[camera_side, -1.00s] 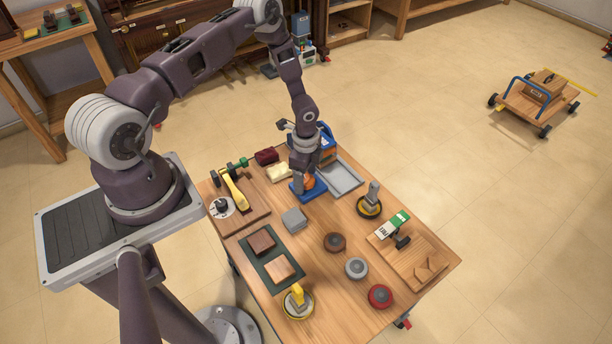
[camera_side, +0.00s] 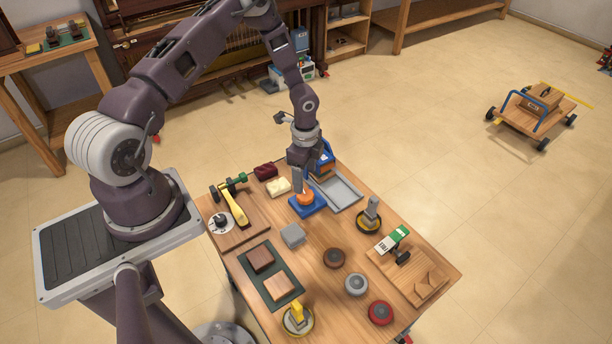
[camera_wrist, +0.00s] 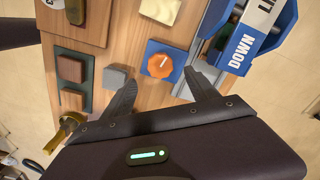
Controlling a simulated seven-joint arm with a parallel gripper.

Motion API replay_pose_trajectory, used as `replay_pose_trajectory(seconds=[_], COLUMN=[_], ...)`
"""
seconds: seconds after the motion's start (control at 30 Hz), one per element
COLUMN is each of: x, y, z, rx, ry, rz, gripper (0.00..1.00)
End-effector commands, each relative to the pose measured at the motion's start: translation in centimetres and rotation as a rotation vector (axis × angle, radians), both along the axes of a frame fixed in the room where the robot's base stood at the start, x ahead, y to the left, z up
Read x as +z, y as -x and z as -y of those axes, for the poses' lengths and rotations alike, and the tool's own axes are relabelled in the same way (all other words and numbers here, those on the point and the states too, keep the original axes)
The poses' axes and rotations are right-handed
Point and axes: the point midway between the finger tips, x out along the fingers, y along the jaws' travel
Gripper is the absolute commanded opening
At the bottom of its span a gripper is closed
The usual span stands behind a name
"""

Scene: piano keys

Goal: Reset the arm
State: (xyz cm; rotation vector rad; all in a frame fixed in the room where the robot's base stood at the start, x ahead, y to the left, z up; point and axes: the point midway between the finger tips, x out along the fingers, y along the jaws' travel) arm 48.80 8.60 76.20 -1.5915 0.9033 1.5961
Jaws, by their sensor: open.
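My gripper (camera_side: 301,182) hangs over the back part of the wooden work table, just above an orange knob (camera_side: 305,198) on a blue base (camera_side: 307,205). In the wrist view my gripper (camera_wrist: 159,88) has its two dark fingers spread apart with nothing between them. The orange knob (camera_wrist: 160,65) and its blue base (camera_wrist: 163,50) lie beyond the fingertips there, apart from them.
A grey tray (camera_side: 343,193) and a blue-handled box (camera_side: 322,163) stand right beside my gripper. A grey block (camera_side: 292,235), a green mat with brown blocks (camera_side: 270,275) and round pads (camera_side: 356,284) are nearer.

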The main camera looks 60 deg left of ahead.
Motion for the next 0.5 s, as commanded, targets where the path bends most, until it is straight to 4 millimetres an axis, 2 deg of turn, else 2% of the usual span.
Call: replay_pose_trajectory(seconds=[0.07,0.13,0.17,0.2,0.27,0.3,0.4,0.47,0.5], x=[2.1,6.6,9.1,12.7,18.1,21.4,28.6,32.1,34.1], y=[-0.6,-1.4,-1.6,-1.6,-0.9,-0.1,3.2,5.8,7.7], z=[-0.1,-0.2,-0.2,0.2,0.9,1.7,3.8,5.3,6.3], rx=[0.022,0.076,0.11,0.163,0.251,0.312,0.471,0.566,0.628], ry=[-0.021,-0.062,-0.083,-0.109,-0.138,-0.148,-0.146,-0.124,-0.1], rz=[0.016,0.046,0.063,0.088,0.133,0.164,0.246,0.296,0.328], gripper=[0.68,0.68,0.68,0.68,0.68,0.68,0.68,0.68,0.68])
